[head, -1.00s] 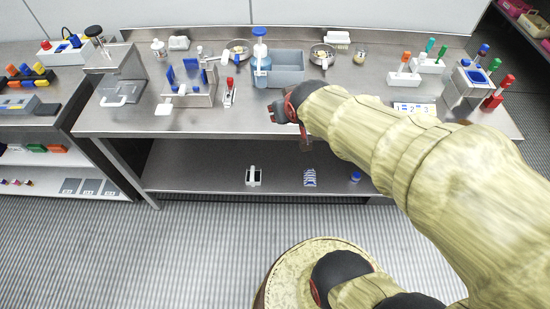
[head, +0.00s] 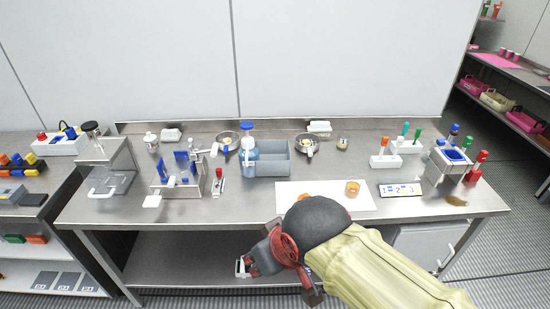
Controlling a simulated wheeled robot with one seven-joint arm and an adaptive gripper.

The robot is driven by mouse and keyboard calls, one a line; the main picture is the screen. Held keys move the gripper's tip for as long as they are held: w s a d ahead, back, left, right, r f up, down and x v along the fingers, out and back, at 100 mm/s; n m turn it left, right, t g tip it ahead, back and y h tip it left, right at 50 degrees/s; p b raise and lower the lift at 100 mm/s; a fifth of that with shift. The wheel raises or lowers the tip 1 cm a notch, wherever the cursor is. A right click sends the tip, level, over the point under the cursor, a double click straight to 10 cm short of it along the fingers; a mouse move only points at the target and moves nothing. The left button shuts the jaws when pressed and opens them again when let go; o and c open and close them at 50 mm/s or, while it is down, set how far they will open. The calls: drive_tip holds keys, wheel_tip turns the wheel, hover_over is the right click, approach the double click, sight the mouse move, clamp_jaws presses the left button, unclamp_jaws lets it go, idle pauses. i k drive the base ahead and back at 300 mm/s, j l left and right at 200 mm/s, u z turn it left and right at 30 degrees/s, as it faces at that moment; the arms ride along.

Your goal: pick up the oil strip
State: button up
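I cannot tell for sure which thing is the oil strip. My gripper (head: 282,275) is in front of the table's front edge, at the height of the lower shelf. It is seen from behind and above, so I cannot tell whether its fingers are open or shut, or whether they hold anything. A small white and dark item (head: 241,267) on the lower shelf shows just left of the gripper. The blue-striped packet and the blue-capped item seen earlier on that shelf are hidden behind my arm.
The steel table (head: 130,212) carries a grey bin (head: 268,163), a blue pump bottle (head: 249,150), a white board (head: 362,198) with a small orange-topped cup (head: 352,188), and a numbered plate (head: 399,190). The lower shelf (head: 180,255) is bare at the left.

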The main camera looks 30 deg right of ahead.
sight(385, 140)
drive_tip(key=z, duration=1.8)
